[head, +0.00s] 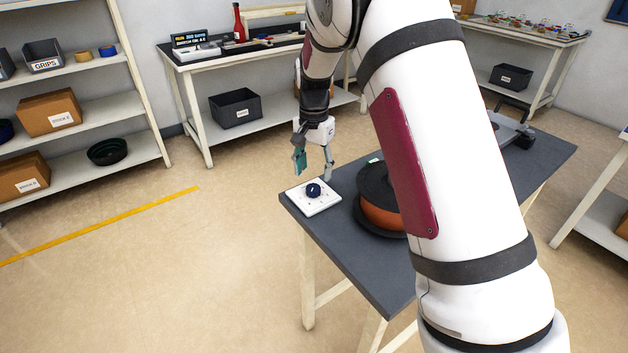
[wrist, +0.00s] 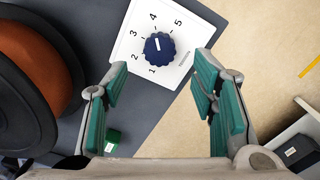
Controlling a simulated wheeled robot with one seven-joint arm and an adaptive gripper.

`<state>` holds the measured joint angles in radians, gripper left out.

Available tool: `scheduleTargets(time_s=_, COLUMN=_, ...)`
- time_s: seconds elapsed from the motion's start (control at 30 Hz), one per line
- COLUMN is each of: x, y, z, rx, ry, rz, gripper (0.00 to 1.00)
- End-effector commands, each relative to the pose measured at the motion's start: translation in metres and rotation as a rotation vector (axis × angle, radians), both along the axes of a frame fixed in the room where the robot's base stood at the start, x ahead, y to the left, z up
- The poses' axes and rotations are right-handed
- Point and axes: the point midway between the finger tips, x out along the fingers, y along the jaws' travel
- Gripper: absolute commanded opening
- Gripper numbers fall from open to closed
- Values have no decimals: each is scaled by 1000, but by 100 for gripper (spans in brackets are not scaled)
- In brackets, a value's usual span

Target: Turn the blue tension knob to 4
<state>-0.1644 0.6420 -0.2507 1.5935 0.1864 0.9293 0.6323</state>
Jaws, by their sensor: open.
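The blue tension knob (wrist: 160,47) is a dark, ridged dial on a white plate (wrist: 122,50) printed with the numbers 1 to 5. The short white line on the knob points roughly towards the 4. In the head view my gripper (head: 314,172) hangs just above the knob, pointing down. The knob shows between and beyond the fingertips, apparently untouched.
An orange spool with black flanges (wrist: 32,62) stands close beside the plate; it also shows in the head view (head: 380,213). A small green object (wrist: 112,138) lies on the table. Open floor (head: 200,270) lies left of the table (head: 350,262).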

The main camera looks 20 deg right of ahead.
Motion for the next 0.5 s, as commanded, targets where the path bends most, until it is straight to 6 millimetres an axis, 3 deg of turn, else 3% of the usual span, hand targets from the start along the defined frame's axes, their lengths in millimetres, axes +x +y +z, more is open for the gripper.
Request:
scheduleTargets(time_s=0.1, x=1, y=0, z=26, rx=1, ry=-5, rz=0, gripper=52)
scheduleTargets(time_s=0.23, x=1, y=0, z=47, rx=0, ry=-3, rz=1, gripper=52)
scheduleTargets(time_s=0.5, x=0, y=0, z=65, rx=-1, ry=1, rz=0, gripper=52)
